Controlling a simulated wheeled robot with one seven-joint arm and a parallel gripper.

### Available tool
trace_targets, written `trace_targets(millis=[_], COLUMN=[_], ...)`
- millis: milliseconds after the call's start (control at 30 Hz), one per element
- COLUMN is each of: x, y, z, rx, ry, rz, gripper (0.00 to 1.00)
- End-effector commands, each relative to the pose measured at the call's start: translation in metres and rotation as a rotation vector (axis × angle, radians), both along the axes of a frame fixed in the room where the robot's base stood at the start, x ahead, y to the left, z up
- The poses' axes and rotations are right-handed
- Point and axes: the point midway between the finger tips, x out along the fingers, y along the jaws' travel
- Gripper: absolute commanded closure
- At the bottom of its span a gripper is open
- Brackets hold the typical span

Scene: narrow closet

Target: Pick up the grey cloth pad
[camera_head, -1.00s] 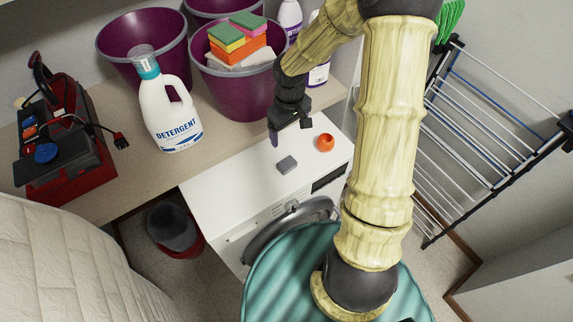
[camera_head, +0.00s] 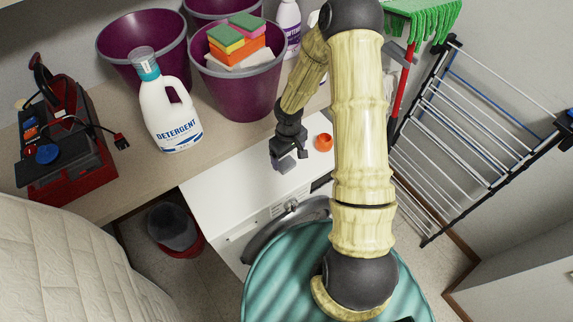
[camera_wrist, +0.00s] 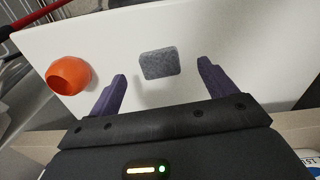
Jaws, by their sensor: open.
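The grey cloth pad (camera_wrist: 160,63) is a small rounded square lying flat on the white top of the washing machine (camera_wrist: 220,35). In the head view the pad (camera_head: 285,165) is partly covered by my gripper. My gripper (camera_head: 288,154) is low over the white top, close to the pad. In the wrist view its two dark purple fingers (camera_wrist: 162,88) are spread wide, with the pad seen between and just beyond their tips. My gripper is open and empty. From these views I cannot tell the exact height above the pad.
An orange cup-like object (camera_head: 324,142) sits right of the pad on the washer. Behind are a detergent bottle (camera_head: 168,112) and purple buckets (camera_head: 240,88), one holding sponges (camera_head: 237,43). A red toolbox (camera_head: 65,150) stands left, a drying rack (camera_head: 480,125) right. The washer's left top is clear.

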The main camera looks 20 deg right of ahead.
Motion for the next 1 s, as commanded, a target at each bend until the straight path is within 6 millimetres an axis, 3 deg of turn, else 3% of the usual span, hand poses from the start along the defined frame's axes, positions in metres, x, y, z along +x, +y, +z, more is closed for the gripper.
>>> trace_targets(millis=[233, 600, 1000], x=[-0.001, -0.001, -0.001], y=[0.000, -0.003, -0.006], z=[-0.006, -0.050, -0.052], rx=[0.000, 0.001, 0.000], ry=[0.002, 0.001, 0.000], rz=[0.002, 0.000, -0.006], gripper=[0.16, 0.16, 0.16])
